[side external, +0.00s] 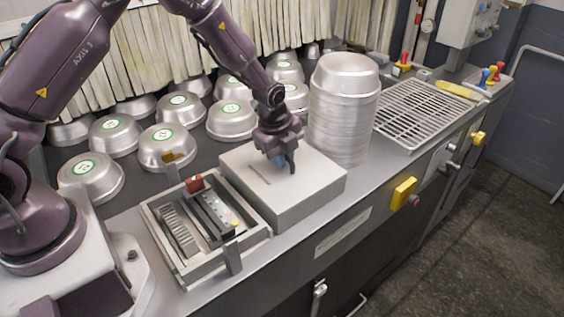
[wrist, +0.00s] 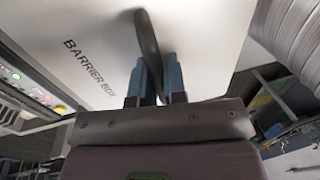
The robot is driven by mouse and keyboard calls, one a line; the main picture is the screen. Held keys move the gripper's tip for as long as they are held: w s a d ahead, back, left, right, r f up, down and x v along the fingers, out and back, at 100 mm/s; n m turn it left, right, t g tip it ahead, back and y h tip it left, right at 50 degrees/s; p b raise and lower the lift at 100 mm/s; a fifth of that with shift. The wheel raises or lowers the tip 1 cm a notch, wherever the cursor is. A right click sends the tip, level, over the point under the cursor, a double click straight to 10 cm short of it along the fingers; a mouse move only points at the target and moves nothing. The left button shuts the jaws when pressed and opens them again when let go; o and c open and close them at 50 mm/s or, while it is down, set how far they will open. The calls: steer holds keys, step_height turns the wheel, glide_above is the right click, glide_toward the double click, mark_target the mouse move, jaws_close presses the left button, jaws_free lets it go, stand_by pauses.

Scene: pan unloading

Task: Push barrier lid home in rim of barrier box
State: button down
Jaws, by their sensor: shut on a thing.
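The barrier box (side external: 300,205) is a pale grey block on the steel counter. Its flat barrier lid (side external: 318,177) covers the top, and no clear gap shows along the near edges; whether it sits fully in the rim cannot be told. In the wrist view the lid (wrist: 105,35) is a pale plate marked "BARRIER BOX". My gripper (side external: 284,164) is over the lid, pointing down. In the wrist view my gripper (wrist: 157,72) has its blue fingers shut on a dark upright handle (wrist: 148,35) of the lid. The handle's lower part is hidden between the fingers.
A tall stack of metal pans (side external: 340,115) stands close to the right of the box. An open tray of instruments (side external: 160,215) is close on the left. Several domed pans (side external: 168,145) stand behind. A wire rack (side external: 425,112) lies farther right.

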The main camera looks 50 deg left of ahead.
step_height(320, 180, up, 16)
steer(key=s+a+f+n+g, duration=0.1)
steer(key=s+n+g, duration=0.1)
steer(key=s+n, duration=1.25)
steer(key=s+n+g, duration=0.2)
steer(key=s+n, duration=0.5)
steer(key=n, duration=1.4)
step_height(320, 180, down, 10)
steer(key=shift+w+f+n, duration=0.1)
steer(key=shift+f+n, duration=0.15)
steer(key=shift+f, duration=0.6)
steer(key=c, duration=1.1)
jaws_free()
